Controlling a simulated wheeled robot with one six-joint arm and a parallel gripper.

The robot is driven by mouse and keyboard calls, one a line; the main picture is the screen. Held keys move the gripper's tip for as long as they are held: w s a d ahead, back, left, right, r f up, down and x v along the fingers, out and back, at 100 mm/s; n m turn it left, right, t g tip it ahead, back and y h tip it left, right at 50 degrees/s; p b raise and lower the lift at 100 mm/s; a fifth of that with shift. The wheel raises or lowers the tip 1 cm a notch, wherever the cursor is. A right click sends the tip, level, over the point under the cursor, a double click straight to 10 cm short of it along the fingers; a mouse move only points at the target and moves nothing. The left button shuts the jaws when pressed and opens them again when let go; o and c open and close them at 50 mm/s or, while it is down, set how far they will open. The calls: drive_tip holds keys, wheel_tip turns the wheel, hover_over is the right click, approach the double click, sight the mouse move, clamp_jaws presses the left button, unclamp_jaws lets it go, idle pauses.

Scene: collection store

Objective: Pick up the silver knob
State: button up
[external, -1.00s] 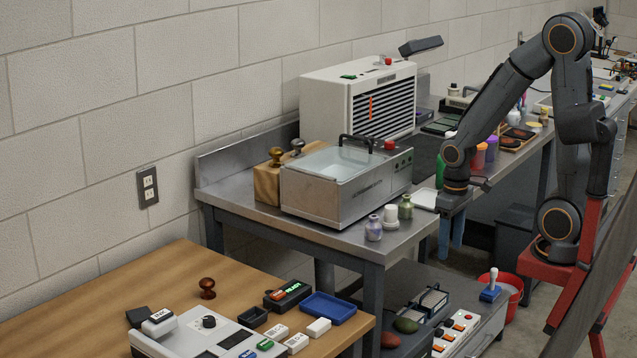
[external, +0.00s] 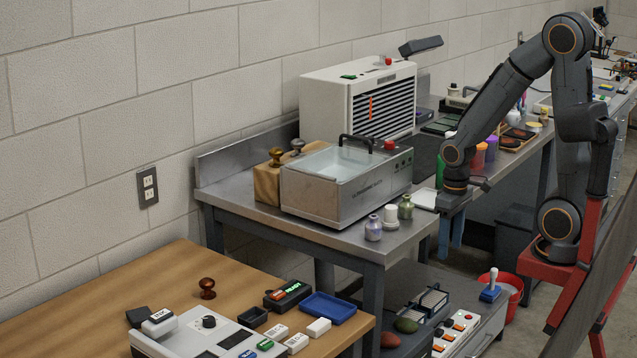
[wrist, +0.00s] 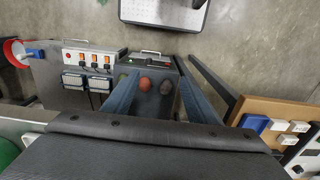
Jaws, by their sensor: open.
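The silver knob (external: 297,145) stands at the back of the metal bench, by the wall, on or just behind a tan box (external: 266,184). A bronze-coloured knob (external: 275,155) is close on its left. The lower part of the silver knob is partly hidden by the steel tank. My gripper (external: 450,244) points down by the bench's front edge, to the right of and well apart from the knob. Its blue fingers are spread and empty, and they also show in the wrist view (wrist: 155,72). The silver knob is not in the wrist view.
The steel tank (external: 330,205) with a black handle stands between my gripper and the knob. Small bottles (external: 373,229) stand in front of it. A white louvred unit (external: 330,100) is behind. A low cabinet with a switch strip (wrist: 88,59) lies below my gripper.

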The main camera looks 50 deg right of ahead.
drive_tip(key=w+d+r+n+t+p, duration=0.1)
drive_tip(key=w+d+r+n+p, duration=0.3)
drive_tip(key=w+r, duration=1.05)
drive_tip(key=w+d+r+n+t+p, duration=0.15)
drive_tip(key=w+d+r+p, duration=0.4)
drive_tip(key=w+r, duration=0.9)
drive_tip(key=n+t+y+b, duration=0.1)
drive_tip(key=n+y+b, duration=0.1)
drive_tip(key=y+b, duration=0.1)
hover_over(302, 140)
drive_tip(key=s+d, duration=0.2)
wheel_tip(302, 140, down, 6)
drive_tip(key=p+x, duration=0.3)
drive_tip(key=x, duration=0.4)
drive_tip(key=shift+w+a+f, duration=0.1)
drive_tip(key=shift+w+f, duration=0.1)
drive_tip(key=shift+c, duration=0.4)
drive_tip(key=c, duration=1.1)
